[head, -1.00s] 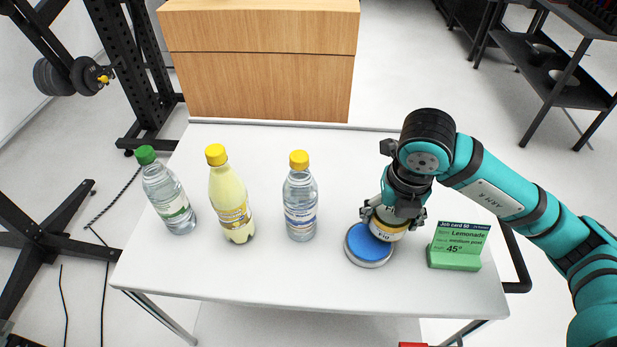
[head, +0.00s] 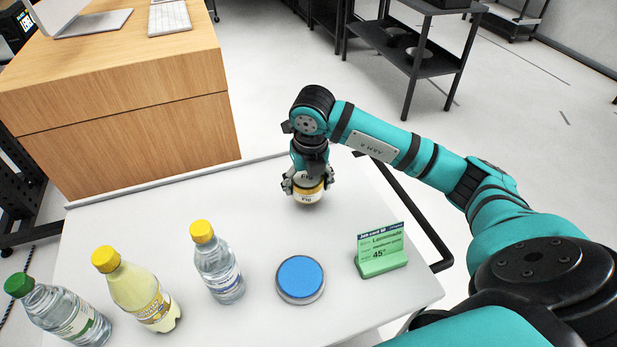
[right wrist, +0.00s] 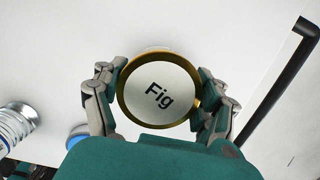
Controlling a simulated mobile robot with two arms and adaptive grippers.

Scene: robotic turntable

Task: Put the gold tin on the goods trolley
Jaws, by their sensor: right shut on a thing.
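The gold tin (head: 309,193) is small and round, with a gold rim and a pale label that reads "Fig" in the right wrist view (right wrist: 158,95). My right gripper (head: 308,182) is shut on its sides and holds it over the far part of the white table (head: 240,226). In the right wrist view the fingers of my right gripper (right wrist: 160,100) press on both sides of the tin. I cannot tell how high above the table it is. My left gripper is not in view. I cannot make out the goods trolley for certain.
A round turntable with a blue top (head: 300,277) stands empty beside a green job card (head: 381,251) reading "Lemonade". Bottles with yellow caps (head: 219,262) (head: 140,290) and a green-capped one (head: 66,312) stand at left. A black shelf rack (head: 425,55) stands behind. A black rail (head: 410,215) runs along the table's right side.

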